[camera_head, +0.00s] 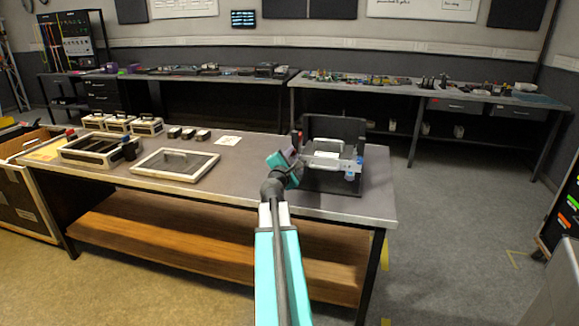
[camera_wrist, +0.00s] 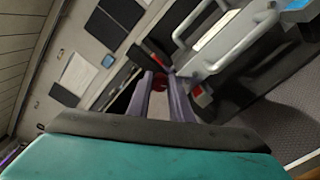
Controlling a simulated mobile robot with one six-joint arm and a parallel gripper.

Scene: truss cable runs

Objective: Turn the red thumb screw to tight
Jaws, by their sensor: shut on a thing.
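The red thumb screw (camera_wrist: 160,82) shows as a small dark red piece between my fingertips in the wrist view. My gripper (camera_wrist: 160,88) has its two purple fingers shut on it from both sides, and they hide most of it. In the head view my gripper (camera_head: 291,155) is at the left side of a dark open-fronted fixture (camera_head: 336,128) on the table. The screw's own turn position cannot be made out.
The fixture carries a grey bracket with a bar handle (camera_head: 327,153) and a blue part (camera_head: 350,174). Another red piece (camera_wrist: 202,92) lies just right of my fingers. A framed panel (camera_head: 175,165) and several small cases stand left on the table (camera_head: 240,180).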

